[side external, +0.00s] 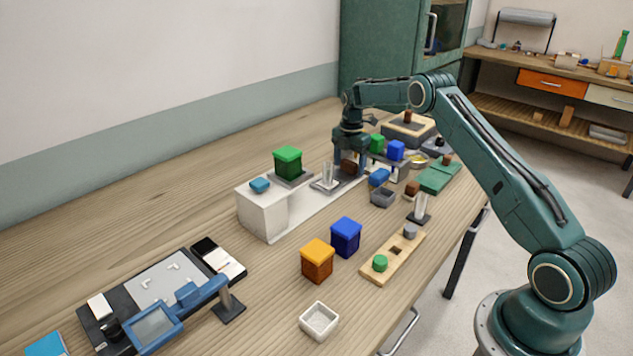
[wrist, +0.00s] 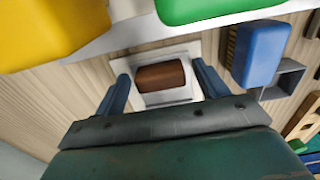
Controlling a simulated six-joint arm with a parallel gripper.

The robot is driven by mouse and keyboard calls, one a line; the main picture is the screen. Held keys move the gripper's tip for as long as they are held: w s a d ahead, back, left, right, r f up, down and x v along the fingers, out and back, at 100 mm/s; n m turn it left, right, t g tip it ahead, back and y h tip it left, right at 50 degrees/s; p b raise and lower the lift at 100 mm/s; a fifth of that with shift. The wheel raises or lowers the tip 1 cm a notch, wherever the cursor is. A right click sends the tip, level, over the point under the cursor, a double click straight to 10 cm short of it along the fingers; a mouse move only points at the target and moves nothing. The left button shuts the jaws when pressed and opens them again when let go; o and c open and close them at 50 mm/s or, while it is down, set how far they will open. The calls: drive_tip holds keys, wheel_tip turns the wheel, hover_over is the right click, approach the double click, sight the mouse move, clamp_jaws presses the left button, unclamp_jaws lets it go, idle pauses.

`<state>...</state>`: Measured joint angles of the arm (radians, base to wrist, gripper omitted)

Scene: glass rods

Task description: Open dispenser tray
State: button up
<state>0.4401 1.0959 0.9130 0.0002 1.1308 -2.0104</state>
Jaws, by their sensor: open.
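My gripper (side external: 350,168) points down over the far part of the table in the side view. In the wrist view its two blue fingers (wrist: 163,88) are apart, one on either side of a brown rounded piece (wrist: 161,77). The brown piece sits over a pale grey square base (wrist: 168,97), with gaps between it and the fingers. It also shows as a dark brown block (side external: 349,167) at the gripper in the side view. I cannot tell for sure which part is the dispenser tray.
A white box (side external: 262,215) and a green-lidded box (side external: 288,165) stand left of my gripper. Glass rods stand in a holder (side external: 327,178) close by. Orange (side external: 317,262) and blue (side external: 345,238) boxes stand nearer the front.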

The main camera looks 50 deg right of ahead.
drive_tip(key=shift+r, duration=0.1)
wheel_tip(320, 180, up, 14)
drive_tip(key=shift+f, duration=0.2)
idle(0.5)
drive_tip(key=shift+a+r, duration=0.1)
